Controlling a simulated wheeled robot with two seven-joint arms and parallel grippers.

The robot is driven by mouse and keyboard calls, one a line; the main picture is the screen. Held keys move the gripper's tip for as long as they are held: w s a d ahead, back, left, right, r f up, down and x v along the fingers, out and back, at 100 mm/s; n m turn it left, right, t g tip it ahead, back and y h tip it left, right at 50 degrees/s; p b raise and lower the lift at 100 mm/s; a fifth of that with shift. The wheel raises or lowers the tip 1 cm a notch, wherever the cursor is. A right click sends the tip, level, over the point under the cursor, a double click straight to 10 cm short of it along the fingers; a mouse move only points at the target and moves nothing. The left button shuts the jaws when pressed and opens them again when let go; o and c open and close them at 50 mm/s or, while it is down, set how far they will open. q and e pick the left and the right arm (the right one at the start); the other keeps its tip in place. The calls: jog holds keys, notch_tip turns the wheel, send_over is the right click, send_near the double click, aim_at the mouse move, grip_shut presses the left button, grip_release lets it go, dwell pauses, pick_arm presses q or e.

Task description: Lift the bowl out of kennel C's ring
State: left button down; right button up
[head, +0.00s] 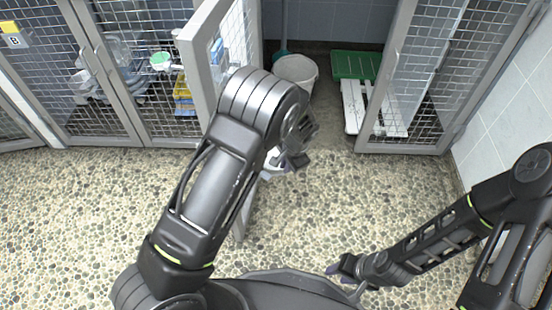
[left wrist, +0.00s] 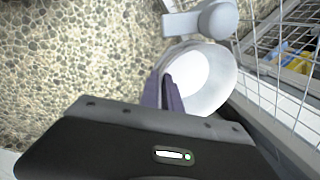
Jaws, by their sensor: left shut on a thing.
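The white bowl (left wrist: 218,82) shows in the left wrist view beside a wire mesh panel. A white bracket with a rounded end (left wrist: 212,20) adjoins its upper side; I cannot tell how far the bowl sits in a ring. My left gripper (left wrist: 172,92) is shut on the bowl's rim, its purple fingers at the near left side. In the head view, my left gripper (head: 290,163) is mostly behind my own arm, and only a pale bit of the bowl (head: 272,158) shows. My right gripper (head: 346,278) is low at right, apart from the bowl, its fingertips seemingly apart.
An open mesh door (head: 232,45) stands left of the open kennel. Inside are a white bucket (head: 298,72), a green mat (head: 355,65) and a white slatted board (head: 372,108). Another mesh door (head: 450,75) stands at right. The pebbled floor (head: 320,215) between is clear.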

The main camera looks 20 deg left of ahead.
pick_arm(q)
jog(key=shift+r, duration=0.1)
dwell(0.7)
jog(key=w+a+p+v, duration=0.1)
jog(key=p+v, duration=0.2)
jog(key=v, duration=0.6)
jog(key=shift+w+a+r, duration=0.2)
jog(key=shift+a+r, duration=0.1)
jog(key=shift+r, duration=0.2)
